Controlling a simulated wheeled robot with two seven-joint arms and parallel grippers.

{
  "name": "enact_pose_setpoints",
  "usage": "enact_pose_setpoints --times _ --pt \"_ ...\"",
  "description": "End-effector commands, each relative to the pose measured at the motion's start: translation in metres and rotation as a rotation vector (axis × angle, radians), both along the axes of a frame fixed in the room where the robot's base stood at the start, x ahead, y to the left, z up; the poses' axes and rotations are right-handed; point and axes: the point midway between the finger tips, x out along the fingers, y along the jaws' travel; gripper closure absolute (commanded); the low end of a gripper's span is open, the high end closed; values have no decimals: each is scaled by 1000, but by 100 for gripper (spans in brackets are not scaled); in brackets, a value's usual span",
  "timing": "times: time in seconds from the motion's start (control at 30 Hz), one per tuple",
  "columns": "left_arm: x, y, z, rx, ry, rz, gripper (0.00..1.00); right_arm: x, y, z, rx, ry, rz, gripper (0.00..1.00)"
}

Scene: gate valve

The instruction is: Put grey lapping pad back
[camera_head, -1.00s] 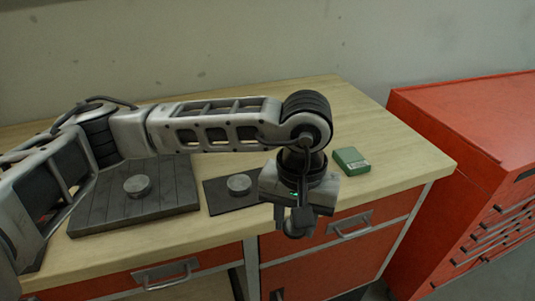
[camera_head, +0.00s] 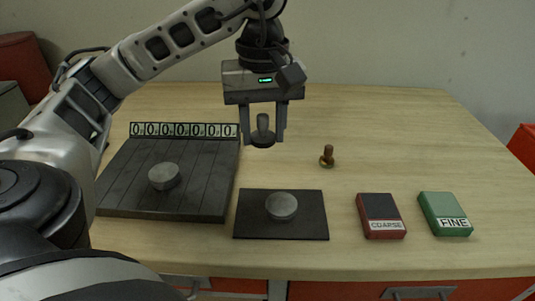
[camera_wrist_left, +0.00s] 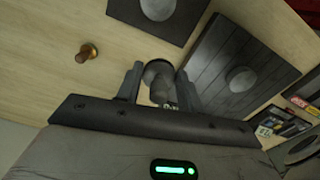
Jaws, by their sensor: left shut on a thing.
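The grey lapping pad (camera_head: 263,122), a dark round disc with a grey knob on top, is held upright between the fingers of my left gripper (camera_head: 264,138). The fingers are shut on its knob. In the head view the pad appears behind the dark mat and right of the grooved plate; its height above the table is hard to tell. The pad also shows in the left wrist view (camera_wrist_left: 158,76), between the two fingers of the left gripper (camera_wrist_left: 157,82). A brass pad (camera_head: 327,157) with a brown knob stands to its right on the table. My right gripper is not in view.
A dark grooved plate (camera_head: 207,190) carries a grey disc (camera_head: 164,176), with a number strip (camera_head: 183,130) behind. A dark mat (camera_head: 306,226) carries another grey disc (camera_head: 282,206). COARSE (camera_head: 380,216) and FINE (camera_head: 445,214) boxes lie front right. The back right of the table is clear.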

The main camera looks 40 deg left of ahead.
Motion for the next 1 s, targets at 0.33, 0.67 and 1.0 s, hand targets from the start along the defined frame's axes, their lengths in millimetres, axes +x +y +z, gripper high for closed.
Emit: enact_pose_setpoints --times 0.33,0.67,1.0 --pt "39 33 -51 -1 1 -1 84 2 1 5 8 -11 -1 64" --pt "48 41 -84 1 3 -2 84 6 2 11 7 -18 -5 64" --pt "48 40 -96 0 -2 -3 84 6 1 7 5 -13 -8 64"
